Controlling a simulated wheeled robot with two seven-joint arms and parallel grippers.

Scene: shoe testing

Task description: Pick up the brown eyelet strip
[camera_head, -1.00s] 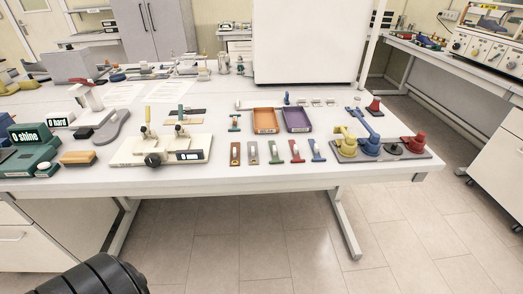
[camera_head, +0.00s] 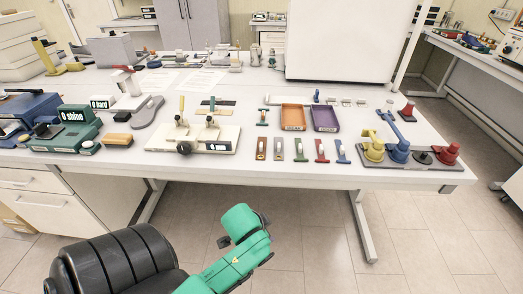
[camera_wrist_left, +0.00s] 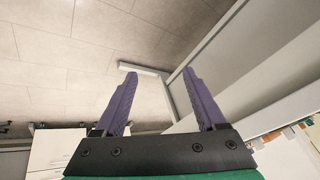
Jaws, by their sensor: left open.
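The brown eyelet strip (camera_head: 262,147) lies on the front part of the white table in the head view, leftmost in a row of coloured strips. Each strip has a pale label. My left arm, black and green, reaches up from the bottom of the head view in front of the table. Its fingers cannot be made out there. In the left wrist view my left gripper (camera_wrist_left: 158,73) has its two purple fingers spread wide with nothing between them. It is apart from the strip, over the floor. My right gripper is in neither view.
Beside the strip stand grey (camera_head: 279,148), green (camera_head: 300,150), red (camera_head: 321,151) and blue (camera_head: 342,151) strips. Behind them are an orange tray (camera_head: 282,126) and a purple tray (camera_head: 316,128). A cream fixture (camera_head: 225,140) stands left, a grey base with coloured knobs (camera_head: 432,177) right.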

